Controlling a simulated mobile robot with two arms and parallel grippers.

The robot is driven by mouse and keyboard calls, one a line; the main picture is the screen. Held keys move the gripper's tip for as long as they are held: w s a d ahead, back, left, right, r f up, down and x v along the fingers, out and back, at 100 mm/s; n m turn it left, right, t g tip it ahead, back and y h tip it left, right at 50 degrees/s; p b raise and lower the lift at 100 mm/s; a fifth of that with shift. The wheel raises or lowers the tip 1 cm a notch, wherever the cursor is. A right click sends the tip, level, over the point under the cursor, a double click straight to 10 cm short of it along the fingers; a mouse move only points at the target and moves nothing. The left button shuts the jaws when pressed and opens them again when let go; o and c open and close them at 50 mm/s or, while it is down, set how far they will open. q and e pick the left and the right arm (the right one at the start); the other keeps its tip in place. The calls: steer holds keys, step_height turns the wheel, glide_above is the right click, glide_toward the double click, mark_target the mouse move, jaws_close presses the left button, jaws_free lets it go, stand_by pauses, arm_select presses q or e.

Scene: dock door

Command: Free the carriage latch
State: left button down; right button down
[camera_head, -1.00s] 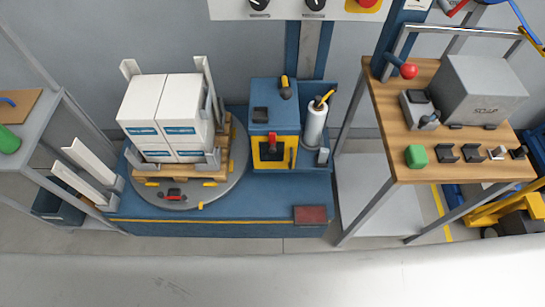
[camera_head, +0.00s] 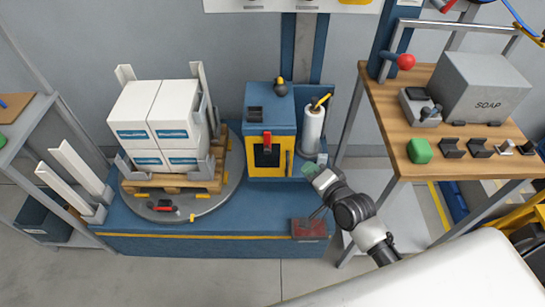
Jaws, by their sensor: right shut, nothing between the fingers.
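The blue carriage (camera_head: 270,103) stands on the mast and has a yellow front frame (camera_head: 284,163). A red handle (camera_head: 267,141) shows at the dark opening of that frame; I cannot tell for sure if it is the latch. A black knob with a yellow band (camera_head: 280,83) stands on the carriage top. My right gripper (camera_head: 311,169) is shut and empty, in front of and below the white film roll (camera_head: 314,128), to the right of the carriage and apart from the red handle. My left gripper is not in view.
A pallet (camera_head: 150,182) with white boxes (camera_head: 160,120) sits on the round turntable (camera_head: 220,195) at left. A dark red pad (camera_head: 310,229) lies on the base's front right.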

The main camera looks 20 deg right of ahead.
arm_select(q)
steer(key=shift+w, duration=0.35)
arm_select(e)
steer(key=shift+w, duration=0.1)
glide_toward(269, 147)
steer(key=w+d, duration=0.2)
steer(key=w, duration=0.2)
steer(key=shift+w+a+f, duration=0.15)
steer(key=shift+w+a, duration=0.1)
steer(key=shift+a, duration=0.2)
steer(key=shift+w+a+f, duration=0.2)
steer(key=shift+w+a, duration=0.05)
steer(key=shift+a, duration=0.25)
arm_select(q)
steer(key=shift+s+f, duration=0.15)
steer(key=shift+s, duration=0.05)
arm_select(e)
steer(key=shift+w+a+f, duration=0.25)
steer(key=shift+a, duration=0.25)
arm_select(q)
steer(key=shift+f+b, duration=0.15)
steer(key=shift+b, duration=0.15)
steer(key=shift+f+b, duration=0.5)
arm_select(e)
steer(key=shift+a+f+m, duration=0.1)
steer(key=shift+f+m, duration=0.1)
steer(key=shift+m, duration=0.1)
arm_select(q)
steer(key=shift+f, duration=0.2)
